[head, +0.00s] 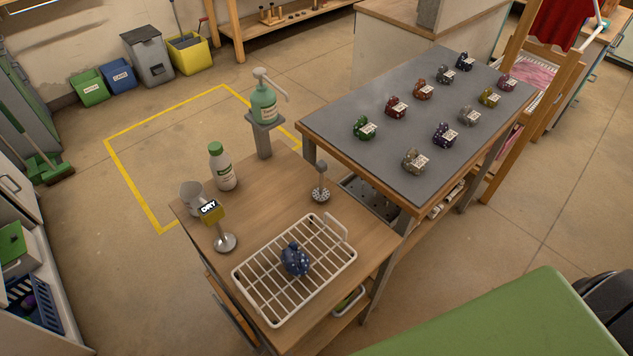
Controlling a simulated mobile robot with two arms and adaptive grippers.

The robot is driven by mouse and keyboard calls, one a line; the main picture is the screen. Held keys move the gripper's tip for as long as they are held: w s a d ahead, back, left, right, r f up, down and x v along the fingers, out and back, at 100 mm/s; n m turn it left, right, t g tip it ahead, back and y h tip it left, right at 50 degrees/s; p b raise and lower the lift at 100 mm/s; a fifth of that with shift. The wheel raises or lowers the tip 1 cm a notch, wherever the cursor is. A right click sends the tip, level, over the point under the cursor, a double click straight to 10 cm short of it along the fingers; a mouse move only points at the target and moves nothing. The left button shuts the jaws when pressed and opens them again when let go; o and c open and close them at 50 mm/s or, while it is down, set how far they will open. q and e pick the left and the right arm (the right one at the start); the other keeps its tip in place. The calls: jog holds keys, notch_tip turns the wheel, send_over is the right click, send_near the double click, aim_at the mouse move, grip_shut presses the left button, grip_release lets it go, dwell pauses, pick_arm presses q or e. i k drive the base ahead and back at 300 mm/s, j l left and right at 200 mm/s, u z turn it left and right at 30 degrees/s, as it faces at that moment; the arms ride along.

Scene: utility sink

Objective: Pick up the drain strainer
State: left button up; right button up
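A small metal piece with a round perforated base and an upright stem, which looks like the drain strainer (320,193), stands on the wooden table (265,196) near its back right edge. It is apart from the white wire rack (262,281) in front of it. Neither of my grippers is in the head view, so their state does not show.
A blue patterned object (295,259) sits on the rack. A "DRY" sign (211,212), white mug (193,196), white bottle (223,168) and green pump bottle (263,102) stand nearby. A grey-topped table (385,155) holds several labelled objects. A green surface (490,325) fills the lower right.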

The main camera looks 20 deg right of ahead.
aim_at(320, 194)
jog(key=u, duration=0.85)
jog(key=k+l+u, duration=0.1)
jog(key=u, duration=1.2)
jog(key=k+u, duration=0.1)
jog(key=u, duration=1.3)
jog(key=l+u, duration=0.1)
jog(key=u, duration=0.35)
jog(key=i+u, duration=0.1)
jog(key=u, duration=0.4)
jog(key=l+u, duration=0.1)
jog(key=u, duration=0.85)
jog(key=l+u, duration=0.1)
jog(key=u, duration=0.35)
jog(key=j+u, duration=0.1)
jog(key=u, duration=5.35)
